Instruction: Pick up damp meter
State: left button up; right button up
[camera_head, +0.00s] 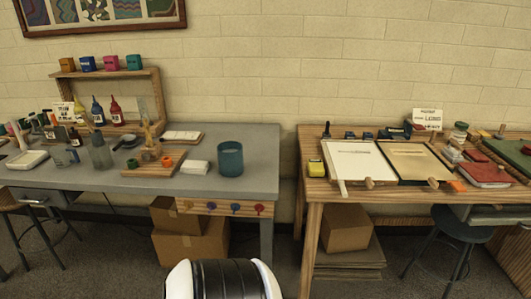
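A small yellow-green device with a dark lower part (316,168) stands at the left edge of the wooden table; it may be the damp meter, but it is too small to be sure. It sits just left of a shallow tray with a pale sheet (352,160). Neither of my grippers is in view.
The wooden table (312,187) also holds a second, tan tray (415,161), red books (485,174) and small bottles. The grey table (262,150) at left holds a teal pot (230,159) and several bottles. Cardboard boxes (346,227) and stools (462,223) stand below.

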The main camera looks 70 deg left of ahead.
aim_at(316, 168)
jog(key=u, duration=2)
